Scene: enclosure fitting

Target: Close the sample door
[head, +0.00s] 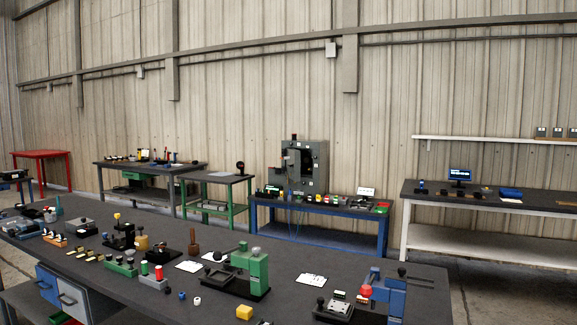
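A grey enclosure (318,154) stands on the blue bench (264,203) at the back wall, near the middle of the head view. Its front has a dark opening on the left part, with small light fittings beside it. It is far off and small, so I cannot clearly make out the sample door or its angle. Neither of my grippers is in view.
A long dark workbench (170,221) crosses the foreground, crowded with small fixtures, a green press (250,268) and a blue press (392,293). A bench with a monitor (459,175) stands right. Green-legged (231,180) and red (40,154) tables stand left.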

